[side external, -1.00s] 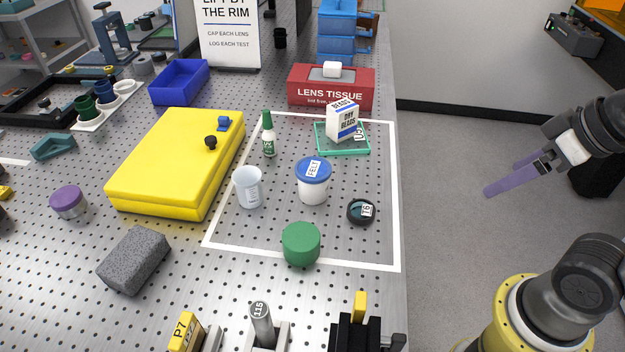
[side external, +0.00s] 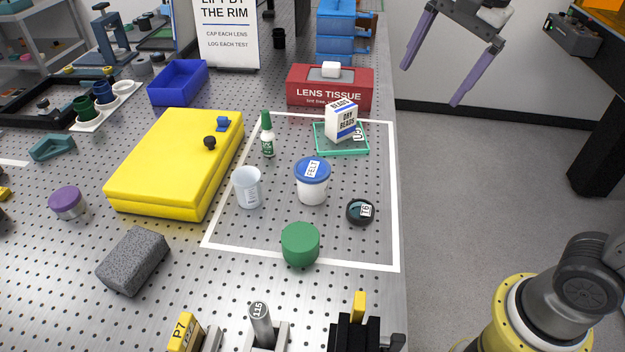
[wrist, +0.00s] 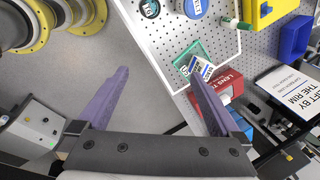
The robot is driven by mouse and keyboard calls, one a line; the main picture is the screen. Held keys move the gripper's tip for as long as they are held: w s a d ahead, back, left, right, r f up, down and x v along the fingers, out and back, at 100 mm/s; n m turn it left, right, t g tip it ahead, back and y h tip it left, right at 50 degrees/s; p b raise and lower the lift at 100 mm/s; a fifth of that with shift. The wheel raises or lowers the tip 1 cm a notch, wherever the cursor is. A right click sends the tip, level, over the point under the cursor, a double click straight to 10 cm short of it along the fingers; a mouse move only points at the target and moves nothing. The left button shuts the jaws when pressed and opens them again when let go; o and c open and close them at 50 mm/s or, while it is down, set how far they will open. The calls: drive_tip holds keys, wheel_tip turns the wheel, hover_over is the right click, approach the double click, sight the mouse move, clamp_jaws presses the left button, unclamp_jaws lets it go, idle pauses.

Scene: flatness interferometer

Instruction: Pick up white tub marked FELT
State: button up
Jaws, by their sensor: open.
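The white tub marked FELT (side external: 312,186) has a blue lid and stands upright inside the white-outlined area of the perforated table. In the wrist view only its blue lid (wrist: 195,7) shows, cut by the top edge. My gripper (side external: 430,85) is open and empty, high off the table's right edge, well apart from the tub. Its two purple fingers are spread wide in the wrist view (wrist: 160,85).
Around the tub stand a clear beaker (side external: 247,188), a green-capped bottle (side external: 267,138), a dark round cap (side external: 360,211), a green cylinder (side external: 300,245) and a white box (side external: 341,121) on a green-edged plate (side external: 330,150). A yellow case (side external: 165,165) lies left; a red LENS TISSUE box (side external: 335,92) stands behind.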

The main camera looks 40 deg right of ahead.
drive_tip(key=w+a+f+m+g, duration=0.25)
drive_tip(key=w+a, duration=0.35)
drive_tip(key=w, duration=0.3)
drive_tip(key=n, duration=0.1)
hover_over(311, 168)
wheel_tip(311, 168, down, 9)
drive_tip(key=shift+g, duration=0.45)
wheel_tip(311, 168, down, 8)
drive_tip(key=shift+s+r, duration=0.1)
drive_tip(key=shift+r, duration=0.05)
drive_tip(key=shift+f, duration=2.95)
drive_tip(key=c, duration=1)
drive_tip(key=shift+c, duration=0.2)
drive_tip(key=shift+r, duration=0.15)
